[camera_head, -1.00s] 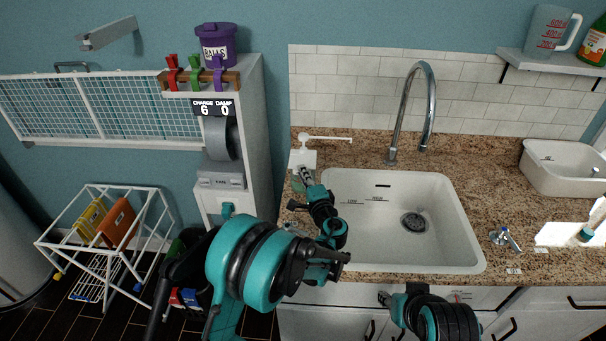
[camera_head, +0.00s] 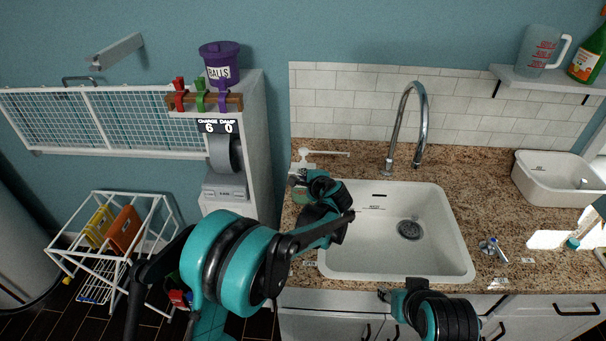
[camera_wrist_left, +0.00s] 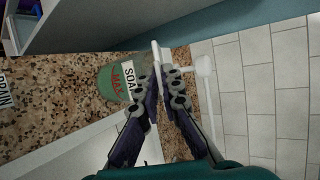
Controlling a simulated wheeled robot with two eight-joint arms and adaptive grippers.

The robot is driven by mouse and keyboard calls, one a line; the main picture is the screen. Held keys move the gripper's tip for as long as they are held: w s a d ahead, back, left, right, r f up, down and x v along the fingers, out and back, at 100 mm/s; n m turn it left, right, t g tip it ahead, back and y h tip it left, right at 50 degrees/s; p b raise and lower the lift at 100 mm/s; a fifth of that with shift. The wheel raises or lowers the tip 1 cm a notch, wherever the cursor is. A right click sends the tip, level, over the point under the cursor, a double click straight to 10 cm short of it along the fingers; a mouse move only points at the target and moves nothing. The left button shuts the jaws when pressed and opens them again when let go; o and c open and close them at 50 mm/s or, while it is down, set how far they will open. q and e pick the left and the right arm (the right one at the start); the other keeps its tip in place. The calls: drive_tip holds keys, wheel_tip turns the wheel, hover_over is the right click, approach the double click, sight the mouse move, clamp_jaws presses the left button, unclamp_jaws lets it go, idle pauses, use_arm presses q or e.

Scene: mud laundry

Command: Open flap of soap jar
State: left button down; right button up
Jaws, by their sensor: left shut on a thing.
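The soap jar (camera_wrist_left: 116,84) is a clear jar with green liquid and a label reading SOAP and MAX. It stands on the granite counter left of the sink, and in the left wrist view it lies left of my fingers. In the head view my left gripper (camera_head: 297,179) largely hides it. In the left wrist view my left gripper (camera_wrist_left: 160,72) has its fingertips close together on the white flap (camera_wrist_left: 156,52) at the jar's top. How far the flap is raised is hard to tell. My right gripper (camera_head: 384,296) is low, in front of the sink cabinet; its fingers are too small to judge.
The white sink (camera_head: 445,225) with a tall faucet (camera_head: 421,110) is right of the jar. A white piece with a long rod (camera_head: 325,153) lies behind the jar. A tall white cabinet (camera_head: 262,130) stands left of the counter. A white basin (camera_head: 535,190) is at right.

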use_arm(q)
drive_tip(key=shift+w+r+g+p, duration=0.25)
drive_tip(key=shift+r+g+p, duration=0.2)
drive_tip(key=shift+g+p, duration=0.15)
drive_tip(key=c, duration=1.7)
unclamp_jaws()
